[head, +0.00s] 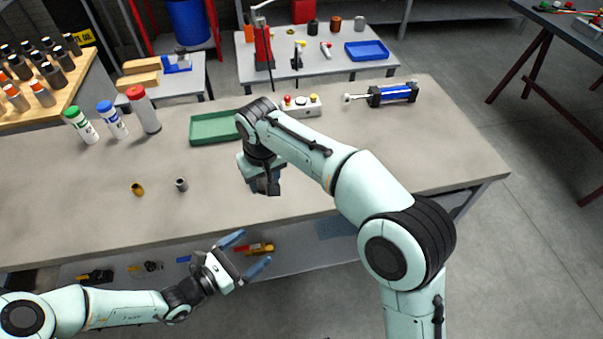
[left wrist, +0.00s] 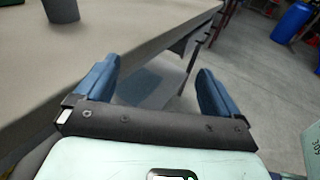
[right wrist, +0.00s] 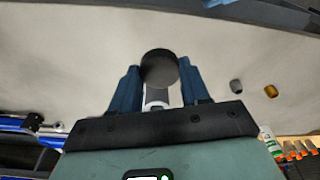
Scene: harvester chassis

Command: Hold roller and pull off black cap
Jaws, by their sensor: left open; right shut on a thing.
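My right gripper (right wrist: 160,88) is shut on the roller (right wrist: 157,96), a pale, light-coloured piece largely hidden between the fingers. A round black cap (right wrist: 159,66) shows at the fingertips in front of it. In the head view my right gripper (head: 265,184) points down above the bench's front edge; what it holds is not clear there. My left gripper (head: 247,253) is open and empty, lower and in front of the bench, apart from the right gripper. In the left wrist view its fingers (left wrist: 156,75) are spread with nothing between them. A dark cylinder (left wrist: 62,10) shows at the upper left; I cannot tell which part it is.
On the bench (head: 110,225) stand a brass piece (head: 137,189), a grey cylinder (head: 181,184), several capped bottles (head: 147,112), a green tray (head: 213,127), a button box (head: 301,106) and a blue cylinder unit (head: 394,94). A lower shelf with tools (head: 254,249) lies under the bench front.

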